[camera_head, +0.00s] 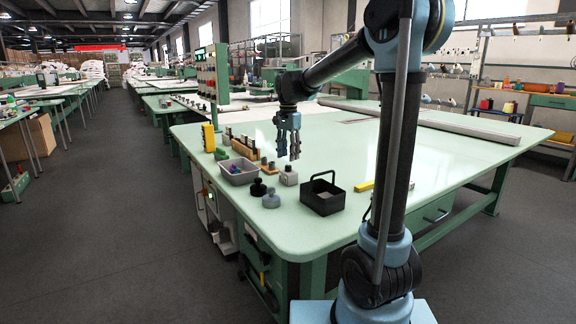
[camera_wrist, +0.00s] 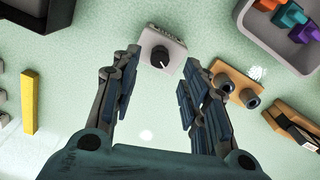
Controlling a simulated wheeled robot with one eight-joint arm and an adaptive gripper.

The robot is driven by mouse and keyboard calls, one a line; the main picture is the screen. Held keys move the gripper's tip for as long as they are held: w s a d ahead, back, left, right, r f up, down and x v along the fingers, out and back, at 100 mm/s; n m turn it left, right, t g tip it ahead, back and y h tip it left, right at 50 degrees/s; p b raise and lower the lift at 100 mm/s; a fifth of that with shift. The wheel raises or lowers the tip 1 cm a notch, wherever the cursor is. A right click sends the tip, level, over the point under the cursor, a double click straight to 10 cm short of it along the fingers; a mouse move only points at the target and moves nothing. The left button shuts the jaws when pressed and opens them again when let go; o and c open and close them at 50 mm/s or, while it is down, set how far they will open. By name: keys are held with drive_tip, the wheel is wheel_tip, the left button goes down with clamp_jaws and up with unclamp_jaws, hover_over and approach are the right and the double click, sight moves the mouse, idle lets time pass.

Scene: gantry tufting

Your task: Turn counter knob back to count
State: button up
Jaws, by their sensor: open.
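The counter is a small light grey box (camera_wrist: 150,42) with a round black knob (camera_wrist: 160,56) on its face. The knob carries a pale pointer mark aimed toward the lower right in the wrist view. In the head view the counter box (camera_head: 289,177) stands on the pale green table, just below my gripper (camera_head: 289,150). My gripper (camera_wrist: 158,85) is open and empty in the wrist view. Its two fingers point toward the counter, one to each side of the knob's line, and they appear apart from the knob.
A black open caddy with a handle (camera_head: 322,196) stands right of the counter. A grey bin (camera_head: 237,173) of coloured pieces is to the left. Dark weights (camera_head: 271,199) stand near the table edge. A wooden piece with two dark pegs (camera_wrist: 237,86) sits close to the right finger. A yellow bar (camera_wrist: 29,103) lies left.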

sight(288, 168)
drive_tip(key=shift+f, duration=2.3)
drive_tip(key=shift+c, duration=0.5)
clamp_jaws()
